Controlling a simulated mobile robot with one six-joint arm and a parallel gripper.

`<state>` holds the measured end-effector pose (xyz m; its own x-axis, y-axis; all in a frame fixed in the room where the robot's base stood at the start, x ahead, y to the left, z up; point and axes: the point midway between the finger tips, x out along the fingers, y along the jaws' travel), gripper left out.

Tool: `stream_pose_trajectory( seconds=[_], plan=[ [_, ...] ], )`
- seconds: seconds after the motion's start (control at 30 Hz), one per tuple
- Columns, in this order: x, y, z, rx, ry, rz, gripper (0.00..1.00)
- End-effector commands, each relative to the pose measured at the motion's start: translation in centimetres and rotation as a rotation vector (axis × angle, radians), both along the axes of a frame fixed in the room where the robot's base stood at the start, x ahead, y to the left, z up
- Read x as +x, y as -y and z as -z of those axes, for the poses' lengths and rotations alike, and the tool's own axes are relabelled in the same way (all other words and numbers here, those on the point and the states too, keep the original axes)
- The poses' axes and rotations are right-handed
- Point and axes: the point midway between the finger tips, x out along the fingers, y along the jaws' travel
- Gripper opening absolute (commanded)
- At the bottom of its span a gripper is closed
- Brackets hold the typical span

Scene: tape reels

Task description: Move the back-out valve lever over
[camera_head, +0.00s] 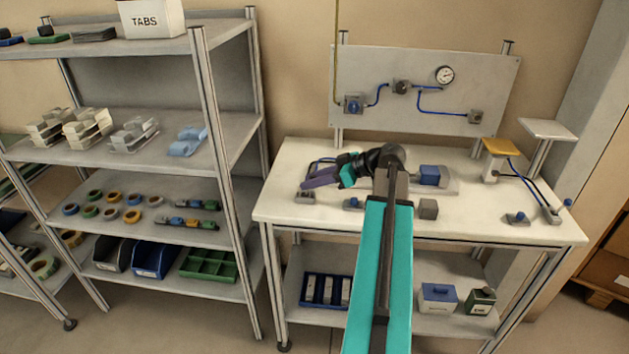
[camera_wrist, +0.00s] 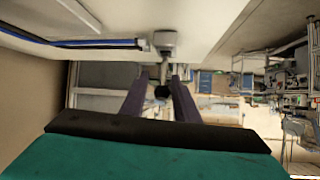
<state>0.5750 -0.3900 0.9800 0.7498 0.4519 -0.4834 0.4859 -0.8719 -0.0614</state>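My gripper (camera_head: 306,183) is over the left part of the bench, with purple fingers pointing left, just above a small grey valve block (camera_head: 305,197). In the wrist view, the fingers (camera_wrist: 160,85) stand apart. A grey block (camera_wrist: 165,40) with a narrow lever ending in a dark round knob (camera_wrist: 162,92) shows between them. The knob appears in the gap; I cannot tell whether either finger touches it. In the head view the lever is hidden by my fingers. No label shows that names this valve as the back-out valve.
The white bench (camera_head: 270,207) also holds a blue-topped valve (camera_head: 352,203), a grey block (camera_head: 428,209) and a blue device (camera_head: 432,176). A panel (camera_head: 370,62) with a gauge (camera_head: 444,75) stands behind. Shelving (camera_head: 205,90) is at left. Blue tubing runs near my gripper.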

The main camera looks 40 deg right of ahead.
Motion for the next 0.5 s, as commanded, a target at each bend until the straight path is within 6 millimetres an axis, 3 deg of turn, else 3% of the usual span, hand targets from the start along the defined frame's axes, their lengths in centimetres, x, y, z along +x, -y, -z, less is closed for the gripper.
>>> stream_pose_trajectory(
  seconds=[0.5],
  plan=[
    [-0.86, 0.23, -0.26, 0.0, -0.004, -0.007, 0.28]
  ],
)
